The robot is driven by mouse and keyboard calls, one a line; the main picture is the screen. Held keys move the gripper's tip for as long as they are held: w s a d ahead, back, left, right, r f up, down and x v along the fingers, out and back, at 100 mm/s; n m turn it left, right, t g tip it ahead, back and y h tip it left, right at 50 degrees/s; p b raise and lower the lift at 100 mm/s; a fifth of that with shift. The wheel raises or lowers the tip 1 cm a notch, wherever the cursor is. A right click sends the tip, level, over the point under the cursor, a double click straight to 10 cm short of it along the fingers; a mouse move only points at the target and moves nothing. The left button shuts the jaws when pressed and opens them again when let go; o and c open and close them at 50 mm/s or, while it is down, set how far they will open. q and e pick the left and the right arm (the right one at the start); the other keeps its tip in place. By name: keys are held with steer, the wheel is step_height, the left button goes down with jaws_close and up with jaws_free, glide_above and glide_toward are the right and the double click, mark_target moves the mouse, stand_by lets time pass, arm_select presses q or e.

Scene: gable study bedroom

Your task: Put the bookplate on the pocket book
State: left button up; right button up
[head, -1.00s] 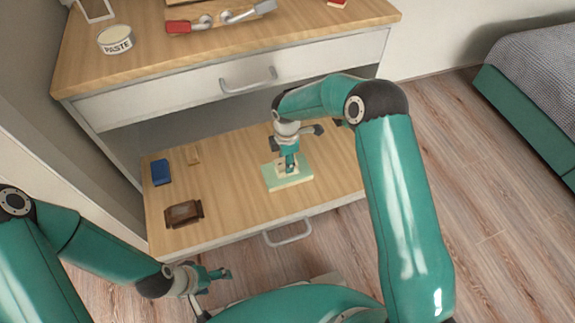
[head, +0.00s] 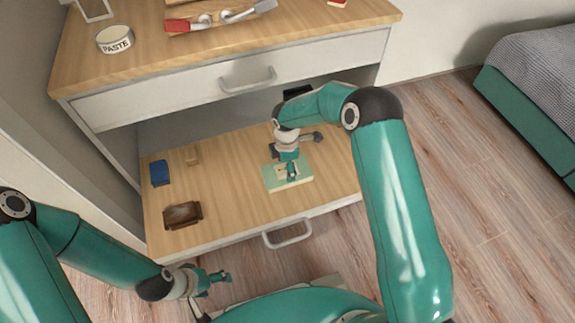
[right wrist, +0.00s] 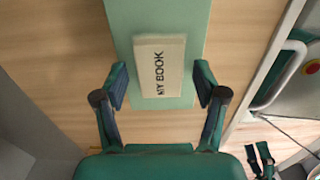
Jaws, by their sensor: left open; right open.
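The pocket book (head: 302,180), pale green, lies flat on the wooden board in the lower part of the cabinet. It also shows in the right wrist view (right wrist: 190,22). The bookplate (right wrist: 158,68), a cream rectangle lettered "MY BOOK", lies on the book's cover, within its side edges. In the head view my right gripper hides much of it. My right gripper (right wrist: 161,82) is open, with one finger on each side of the bookplate and a gap to both. My left gripper (head: 222,277) is open and empty, low in front of the cabinet.
A handle (head: 287,234) juts from the front. The cabinet top (head: 150,60) overhangs behind, with a paste tin (head: 115,40) on it.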

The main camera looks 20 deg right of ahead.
step_height(320, 180, up, 12)
steer(key=p, duration=0.4)
steer(key=s+a+f+m+y, duration=0.1)
steer(key=s+f+m, duration=0.2)
steer(key=s, duration=0.1)
steer(key=s+a+f+m+y, duration=0.1)
steer(key=s+f+m, duration=0.2)
steer(key=s+f, duration=0.1)
steer(key=s+a+f+m+y, duration=0.1)
steer(key=s+a+f+m, duration=0.1)
steer(key=s, duration=0.3)
steer(key=shift+a+f+m, duration=0.1)
steer(key=shift+f+m, duration=0.5)
steer(key=shift+f, duration=0.15)
steer(key=s+m, duration=0.2)
steer(key=s+f+m, duration=0.1)
steer(key=s+m, duration=0.1)
steer(key=s, duration=0.1)
steer(key=s+f+m+y, duration=0.1)
steer(key=s+m, duration=0.1)
steer(key=shift+s+a+f, duration=0.1)
steer(key=shift+s+a, duration=0.1)
steer(key=shift+a, duration=0.15)
steer(key=s+d+m, duration=0.1)
steer(key=s+m, duration=0.4)
steer(key=s, duration=0.1)
steer(key=shift+s+t, duration=0.15)
steer(key=shift+t, duration=0.15)
